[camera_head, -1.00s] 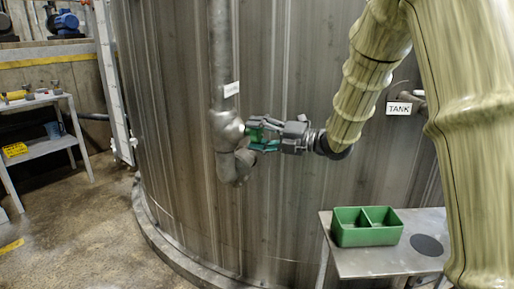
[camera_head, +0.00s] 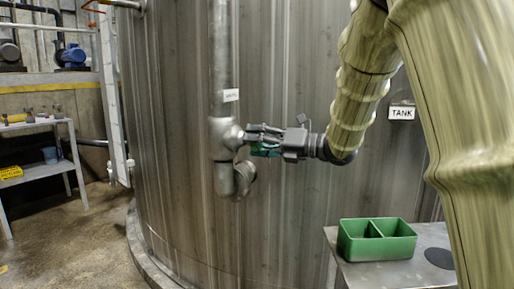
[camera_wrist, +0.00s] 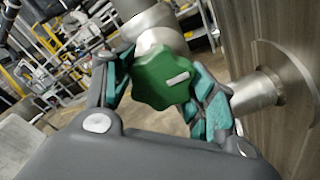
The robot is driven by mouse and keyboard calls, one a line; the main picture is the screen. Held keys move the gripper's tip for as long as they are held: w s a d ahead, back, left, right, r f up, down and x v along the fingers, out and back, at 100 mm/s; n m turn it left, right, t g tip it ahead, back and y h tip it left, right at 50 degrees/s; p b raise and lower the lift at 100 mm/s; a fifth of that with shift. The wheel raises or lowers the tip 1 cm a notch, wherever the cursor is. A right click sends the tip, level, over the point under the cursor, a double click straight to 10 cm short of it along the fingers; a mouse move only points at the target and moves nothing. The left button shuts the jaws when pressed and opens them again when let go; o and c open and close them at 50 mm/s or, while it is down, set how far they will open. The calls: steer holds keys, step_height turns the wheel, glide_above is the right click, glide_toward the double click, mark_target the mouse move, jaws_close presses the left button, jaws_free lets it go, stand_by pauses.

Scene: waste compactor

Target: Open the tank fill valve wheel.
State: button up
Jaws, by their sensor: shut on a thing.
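The valve wheel (camera_wrist: 160,82) is a green, lobed knob with a pale bar-shaped mark on its face, seen in the wrist view. It sits on a grey metal valve body (camera_wrist: 150,27) on the pipe. In the head view the wheel is mostly hidden by my gripper (camera_head: 262,141), which reaches it from the right. In the wrist view the teal-padded fingers of my gripper (camera_wrist: 161,90) stand on both sides of the wheel and are shut on it.
The vertical pipe (camera_head: 221,60) with a small white label (camera_head: 231,95) runs along the large metal tank (camera_head: 165,120). A TANK sign (camera_head: 401,113) hangs at right. A green two-compartment bin (camera_head: 377,252) stands on a metal table (camera_head: 400,276). A shelf (camera_head: 40,172) stands at left.

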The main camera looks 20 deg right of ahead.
steer(key=shift+r, duration=0.15)
steer(key=o, duration=1)
steer(key=v, duration=1.2)
